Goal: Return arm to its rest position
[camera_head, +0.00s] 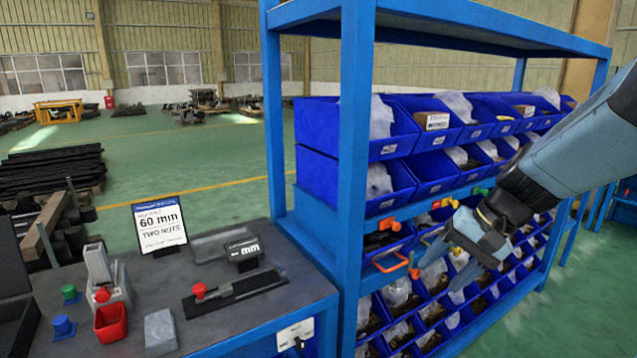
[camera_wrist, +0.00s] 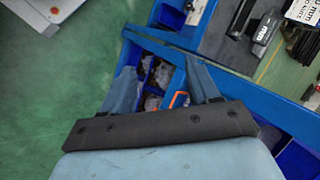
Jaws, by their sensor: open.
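My gripper (camera_head: 455,260) is at the right of the head view, on the end of my blue-grey arm, in front of the bin rack. Its jaws point down and to the left, and nothing shows between them. In the wrist view my gripper (camera_wrist: 163,78) has its two fingers spread apart, with rack bins visible in the gap. The blue rack (camera_head: 354,150) stands beside and behind it. Whether a fingertip touches the rack cannot be told.
Blue bins (camera_head: 403,135) hold bagged parts. An orange handle (camera_head: 389,263) sticks out at the rack, close to my gripper. The grey workbench (camera_head: 240,318) at left carries a caliper (camera_head: 235,291), a sign (camera_head: 159,224) and a red cup (camera_head: 110,322). Green floor (camera_head: 545,315) is clear at lower right.

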